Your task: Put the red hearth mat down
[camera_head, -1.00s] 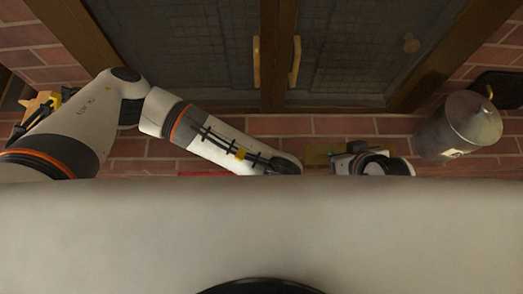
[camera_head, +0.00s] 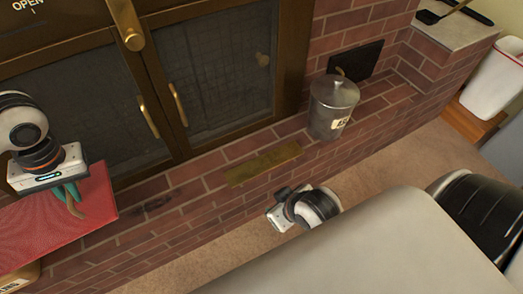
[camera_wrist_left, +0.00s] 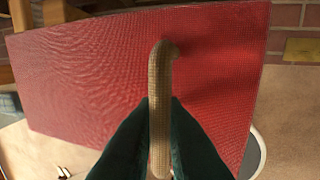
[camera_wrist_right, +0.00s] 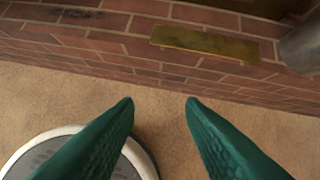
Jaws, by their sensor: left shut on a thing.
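The red hearth mat (camera_head: 50,230) is a flat red textured panel at the left of the head view, in front of the brick hearth. In the left wrist view the mat (camera_wrist_left: 85,75) spreads behind the fingers, with a tan curved handle (camera_wrist_left: 160,85) standing out from its face. My left gripper (camera_head: 70,200) is shut on this handle, its green fingers on both sides of it. It also shows in the left wrist view (camera_wrist_left: 160,120). My right gripper (camera_wrist_right: 160,103) is open and empty above the carpet; its fingers are hard to make out in the head view.
A lidded metal bin (camera_head: 333,108) stands on the brick hearth ledge (camera_head: 210,195), beside a brass plate (camera_head: 263,164). Glass doors (camera_head: 215,80) with brass handles stand behind. A white bin (camera_head: 492,85) is at the far right.

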